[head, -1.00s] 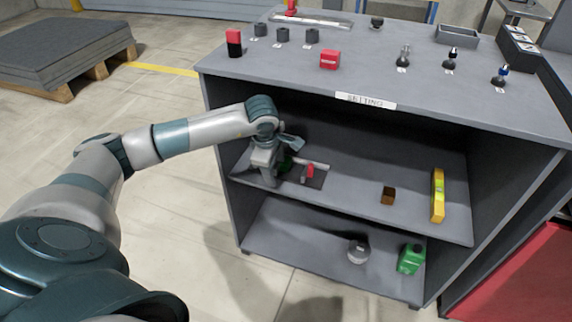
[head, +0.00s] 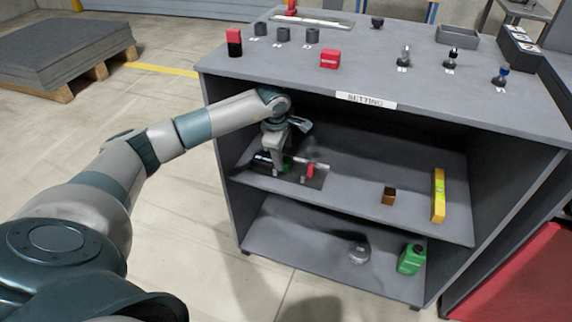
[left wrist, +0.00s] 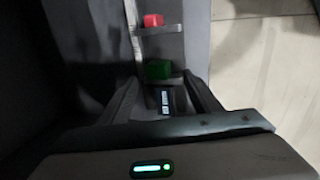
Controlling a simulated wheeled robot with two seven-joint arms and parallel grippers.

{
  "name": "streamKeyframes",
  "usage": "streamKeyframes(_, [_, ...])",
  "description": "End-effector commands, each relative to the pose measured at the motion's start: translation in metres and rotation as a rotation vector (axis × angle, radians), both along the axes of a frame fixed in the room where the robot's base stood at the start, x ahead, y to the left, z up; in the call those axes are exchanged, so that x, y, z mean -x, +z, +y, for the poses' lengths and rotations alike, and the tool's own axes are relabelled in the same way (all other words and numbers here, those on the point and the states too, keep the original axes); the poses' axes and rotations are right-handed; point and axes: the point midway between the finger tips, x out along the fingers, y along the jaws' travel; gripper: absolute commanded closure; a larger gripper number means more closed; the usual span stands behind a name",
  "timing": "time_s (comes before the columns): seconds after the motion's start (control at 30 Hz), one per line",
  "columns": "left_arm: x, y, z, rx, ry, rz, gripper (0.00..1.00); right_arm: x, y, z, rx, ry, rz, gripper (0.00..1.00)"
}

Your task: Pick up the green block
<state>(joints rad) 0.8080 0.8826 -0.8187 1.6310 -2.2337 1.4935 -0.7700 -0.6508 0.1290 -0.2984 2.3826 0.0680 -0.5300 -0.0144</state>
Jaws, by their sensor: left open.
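The green block (head: 287,162) is on the middle shelf of the grey cabinet, partly hidden behind my left gripper in the head view. In the left wrist view the green block (left wrist: 158,69) shows just beyond the fingertips, roughly centred between them. My left gripper (head: 277,170) is inside the shelf opening, close to the block. Its fingers (left wrist: 160,80) are apart with no block held. Whether they touch the block cannot be told. My right gripper is not in view.
A red block (head: 310,171) stands right of the green one; a dark item with a small pale display (left wrist: 167,102) lies between the fingers in the wrist view. A brown block (head: 389,196) and yellow level (head: 438,196) are further right. The cabinet top (head: 290,85) is overhead.

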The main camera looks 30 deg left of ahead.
Motion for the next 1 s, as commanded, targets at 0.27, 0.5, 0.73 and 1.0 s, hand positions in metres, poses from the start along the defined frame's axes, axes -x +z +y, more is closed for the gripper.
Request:
streamKeyframes(0.27, [-0.011,-0.033,0.002,0.001,0.001,0.001,0.42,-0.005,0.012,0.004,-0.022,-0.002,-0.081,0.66])
streamKeyframes(0.5, [-0.016,-0.048,0.004,0.0,0.0,0.0,0.42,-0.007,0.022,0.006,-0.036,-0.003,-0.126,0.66])
streamKeyframes(0.73, [-0.016,-0.048,0.004,0.001,0.0,-0.001,0.42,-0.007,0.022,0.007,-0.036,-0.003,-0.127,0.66])
streamKeyframes(1.0, [-0.016,-0.048,0.004,0.001,0.0,-0.001,0.54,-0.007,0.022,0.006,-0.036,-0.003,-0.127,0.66])
